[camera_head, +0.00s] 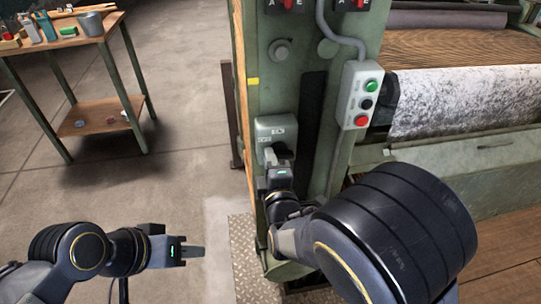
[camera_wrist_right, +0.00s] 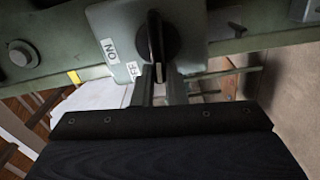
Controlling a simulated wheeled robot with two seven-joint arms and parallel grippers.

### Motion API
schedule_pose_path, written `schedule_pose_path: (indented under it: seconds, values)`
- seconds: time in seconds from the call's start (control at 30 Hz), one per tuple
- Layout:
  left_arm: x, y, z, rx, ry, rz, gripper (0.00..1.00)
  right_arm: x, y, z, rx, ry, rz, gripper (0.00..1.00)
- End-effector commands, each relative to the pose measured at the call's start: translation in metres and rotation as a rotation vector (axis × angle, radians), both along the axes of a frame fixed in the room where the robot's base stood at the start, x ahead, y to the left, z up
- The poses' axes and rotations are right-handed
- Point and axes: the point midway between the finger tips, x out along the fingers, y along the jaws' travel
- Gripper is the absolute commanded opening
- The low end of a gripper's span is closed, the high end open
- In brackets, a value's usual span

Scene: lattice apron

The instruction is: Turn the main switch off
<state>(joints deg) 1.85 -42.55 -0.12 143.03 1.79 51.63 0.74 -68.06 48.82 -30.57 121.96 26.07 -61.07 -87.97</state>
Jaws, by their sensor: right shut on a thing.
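The main switch is a black rotary knob (camera_wrist_right: 154,38) on a grey-green box (camera_head: 268,128) on the machine's upright. In the right wrist view its plate (camera_wrist_right: 103,20) carries an ON label (camera_wrist_right: 109,50) and an OFF label (camera_wrist_right: 133,69), both upside down. The knob's bar runs up and down in that view, its lower end near the OFF label. My right gripper (camera_wrist_right: 161,76) is shut on the lower end of the bar; in the head view the gripper (camera_head: 280,163) partly hides the knob. My left gripper (camera_head: 195,251) hangs over the floor at lower left, away from the switch; its finger gap is unclear.
A control box (camera_head: 361,96) with green, black and red buttons is right of the switch. A round fitting (camera_head: 281,50) sits above it. A wooden table (camera_head: 62,38) with tools and a grey cup stands at upper left. The floor between is clear.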

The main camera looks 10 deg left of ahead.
Motion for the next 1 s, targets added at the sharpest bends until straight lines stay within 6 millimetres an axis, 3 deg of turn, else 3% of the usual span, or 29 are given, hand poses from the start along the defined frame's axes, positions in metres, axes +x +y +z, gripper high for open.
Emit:
schedule_pose_path:
  seconds: [0.3,0.83,0.87,1.0]
  values:
    - [0.0,0.0,0.0041,0.0,0.0,0.0,0.36,0.0009,-0.0015,-0.0032,-0.104,-0.036,-0.005,0.0]
    - [0.0,0.0,0.0045,0.0,0.0,0.0,0.36,0.0013,-0.002,-0.0038,-0.122,-0.044,-0.006,0.0]
    - [0.0,0.0,0.0045,0.0,0.0,0.0,0.36,0.0013,-0.002,-0.0038,-0.122,-0.044,-0.006,0.16]
    - [0.0,0.0,0.0045,0.0,0.0,0.0,0.36,0.0011,-0.0017,-0.0038,-0.122,-0.043,-0.005,0.34]
